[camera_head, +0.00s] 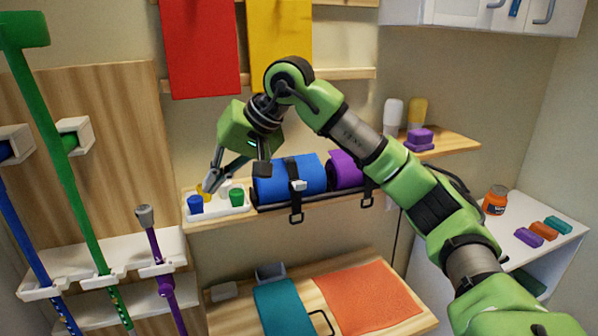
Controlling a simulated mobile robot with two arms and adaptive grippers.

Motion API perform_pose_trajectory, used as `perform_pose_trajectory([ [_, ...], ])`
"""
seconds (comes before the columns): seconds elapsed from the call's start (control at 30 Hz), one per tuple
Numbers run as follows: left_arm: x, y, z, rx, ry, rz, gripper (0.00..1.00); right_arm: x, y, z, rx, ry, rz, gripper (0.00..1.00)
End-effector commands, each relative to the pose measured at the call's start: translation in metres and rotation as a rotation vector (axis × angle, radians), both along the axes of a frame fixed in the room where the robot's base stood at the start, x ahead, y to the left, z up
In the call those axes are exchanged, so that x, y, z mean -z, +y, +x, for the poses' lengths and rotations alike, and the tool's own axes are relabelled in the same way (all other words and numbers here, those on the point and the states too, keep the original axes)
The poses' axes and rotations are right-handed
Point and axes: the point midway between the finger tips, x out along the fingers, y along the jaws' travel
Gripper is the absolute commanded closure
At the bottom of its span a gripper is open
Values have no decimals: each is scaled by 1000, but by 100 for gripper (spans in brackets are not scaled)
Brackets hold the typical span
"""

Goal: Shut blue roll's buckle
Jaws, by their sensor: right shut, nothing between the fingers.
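The blue roll (275,187) lies on a wall shelf, left of a purple roll (346,172). A dark strap crosses its front, with a small pale piece (299,185) on it. A black buckle frame (297,216) hangs below the roll at the shelf's front edge. I cannot tell whether the pale piece and the frame are joined. My right gripper (212,188) points down, shut and empty, left of the blue roll and above a white tray. Part of it hides the roll's upper left end. My left gripper is out of view.
The white tray (219,212) holds blue, yellow and green cups close under my gripper. A similar black buckle hangs under the purple roll. Below are teal (283,306) and orange (368,296) mats. Crutches stand left; red and yellow cloths hang above.

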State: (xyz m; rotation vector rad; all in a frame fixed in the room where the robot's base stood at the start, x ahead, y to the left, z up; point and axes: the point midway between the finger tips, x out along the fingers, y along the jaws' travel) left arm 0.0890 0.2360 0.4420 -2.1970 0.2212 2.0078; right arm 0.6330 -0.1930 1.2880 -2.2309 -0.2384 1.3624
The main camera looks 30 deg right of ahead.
Motion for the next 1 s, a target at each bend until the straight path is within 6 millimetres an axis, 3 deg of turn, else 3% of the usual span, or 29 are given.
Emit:
perform_pose_trajectory([
  [0.03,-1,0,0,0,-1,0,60,-19,-41,0,28,-26,-127,100],
  [0.1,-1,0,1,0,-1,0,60,-37,-90,-6,58,-30,-283,100],
  [0.2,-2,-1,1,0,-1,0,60,-57,-140,-21,94,-11,-430,100],
  [0.3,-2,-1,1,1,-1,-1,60,-69,-168,-32,117,11,-510,100],
  [0.43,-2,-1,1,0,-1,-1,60,-74,-180,-38,126,24,-542,100],
  [0.77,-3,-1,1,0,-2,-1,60,-72,-179,-37,124,24,-540,100],
  [1.0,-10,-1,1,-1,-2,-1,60,-44,-182,-22,123,28,-539,100],
])
